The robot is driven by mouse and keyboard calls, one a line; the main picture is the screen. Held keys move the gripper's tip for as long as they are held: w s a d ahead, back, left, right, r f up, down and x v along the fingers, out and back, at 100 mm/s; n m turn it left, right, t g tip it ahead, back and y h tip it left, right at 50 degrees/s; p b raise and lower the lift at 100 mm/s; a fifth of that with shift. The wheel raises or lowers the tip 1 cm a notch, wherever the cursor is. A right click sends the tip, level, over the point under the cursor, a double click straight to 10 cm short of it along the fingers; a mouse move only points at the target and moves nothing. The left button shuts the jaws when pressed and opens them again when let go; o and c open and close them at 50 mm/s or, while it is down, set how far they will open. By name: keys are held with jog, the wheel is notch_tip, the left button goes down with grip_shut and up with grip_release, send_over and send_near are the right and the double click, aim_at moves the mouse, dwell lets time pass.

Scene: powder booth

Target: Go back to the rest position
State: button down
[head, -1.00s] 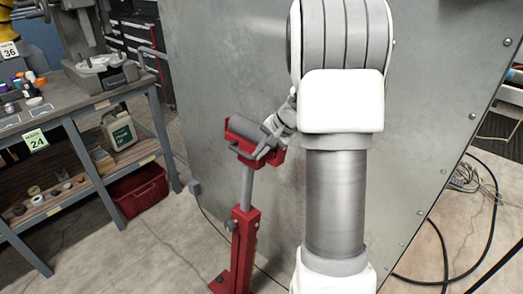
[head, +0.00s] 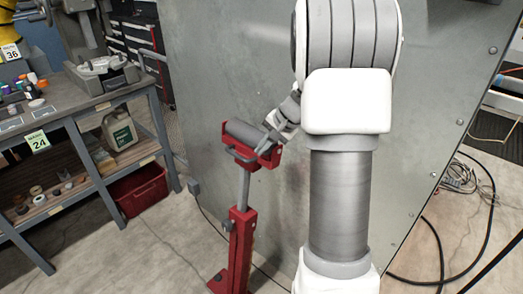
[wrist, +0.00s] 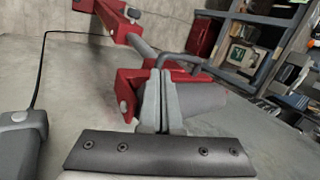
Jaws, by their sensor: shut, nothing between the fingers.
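The red roller stand (head: 240,240) stands on the floor in front of the large grey metal panel. Its grey roller (head: 245,136) lies across the red bracket at the top of the post. My gripper (head: 264,147) is beside the right end of the roller, pointing down and left; I cannot tell whether it touches the stand. In the wrist view, my gripper's two grey fingers (wrist: 162,98) are shut together with nothing between them. The roller (wrist: 203,98), red bracket (wrist: 130,85) and grey handle loop (wrist: 185,62) show just beyond them, partly hidden by the fingers.
The grey metal panel (head: 215,75) stands close behind my arm and the stand. A workbench (head: 75,105) with bottles and a lower shelf is at the left, with a red bin (head: 138,190) beneath. Black cables (head: 440,235) lie on the floor at the right.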

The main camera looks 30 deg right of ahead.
jog(key=v, duration=1)
jog(key=s+a+r+n+h+p, duration=0.1)
jog(key=s+a+r+n+p, duration=0.15)
jog(key=s+a+r, duration=0.35)
jog(key=s+a+r+n+p, duration=0.1)
jog(key=s+a+r+n, duration=0.25)
jog(key=a, duration=0.45)
jog(key=s+a+n+h+p, duration=0.2)
jog(key=s+a+n, duration=0.3)
jog(key=s, duration=0.7)
jog(key=shift+s+a+f+n, duration=0.2)
jog(key=shift+s+a+n, duration=0.1)
jog(key=shift+a, duration=0.25)
